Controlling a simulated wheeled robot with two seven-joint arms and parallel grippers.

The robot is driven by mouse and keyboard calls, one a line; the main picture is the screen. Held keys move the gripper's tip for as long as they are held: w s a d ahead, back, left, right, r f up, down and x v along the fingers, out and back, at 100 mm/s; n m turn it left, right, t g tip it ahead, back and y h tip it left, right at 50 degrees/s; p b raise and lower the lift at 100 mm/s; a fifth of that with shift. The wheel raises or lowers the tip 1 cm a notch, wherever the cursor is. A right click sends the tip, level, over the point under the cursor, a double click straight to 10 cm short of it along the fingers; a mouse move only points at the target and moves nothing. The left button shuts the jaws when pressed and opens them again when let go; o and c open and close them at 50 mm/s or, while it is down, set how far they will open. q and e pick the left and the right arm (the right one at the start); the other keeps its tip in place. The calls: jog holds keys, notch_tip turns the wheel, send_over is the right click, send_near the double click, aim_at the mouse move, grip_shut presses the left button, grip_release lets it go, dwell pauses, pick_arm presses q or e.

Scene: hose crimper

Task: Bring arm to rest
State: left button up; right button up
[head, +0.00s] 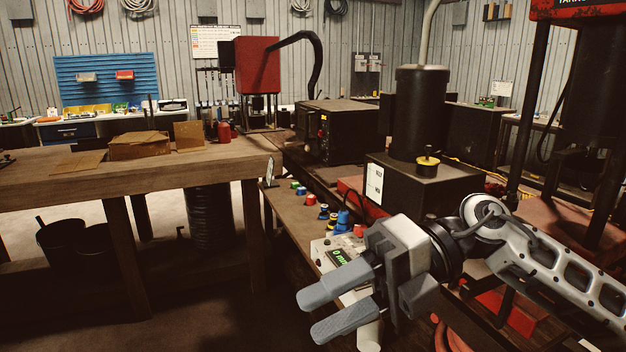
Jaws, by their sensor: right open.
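My right gripper (328,308) is in the lower middle of the head view, its arm coming in from the right. Its two grey fingers point left, stand apart and hold nothing. It is in front of a control panel (333,246) with a small green-lit display, and hides part of it. I cannot tell how far the gripper is from the panel. My left gripper is not in view.
A wooden workbench (150,180) with cardboard boxes (139,146) stands at left. A black machine with a cylinder (420,112) stands right of centre. A red-topped press (580,12) is at far right. Open floor (200,310) shows at lower left.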

jog(key=w+d+f+m+t, duration=0.2)
jog(key=w+f+m+t, duration=0.35)
jog(key=m+t, duration=0.75)
jog(key=w+d+f+m+t, duration=0.25)
jog(key=f+m+t, duration=0.65)
jog(key=m, duration=0.7)
jog(key=s+d+f+m+g+h, duration=0.3)
jog(key=s+f, duration=0.4)
jog(key=f, duration=0.5)
jog(key=s+d+f+m+g+h, duration=0.3)
jog(key=s+d+f+m+h, duration=0.3)
jog(key=f, duration=0.7)
jog(key=shift+s+f+m+g+h, duration=0.25)
jog(key=shift+s+m+h, duration=0.35)
jog(key=shift+s+h, duration=0.6)
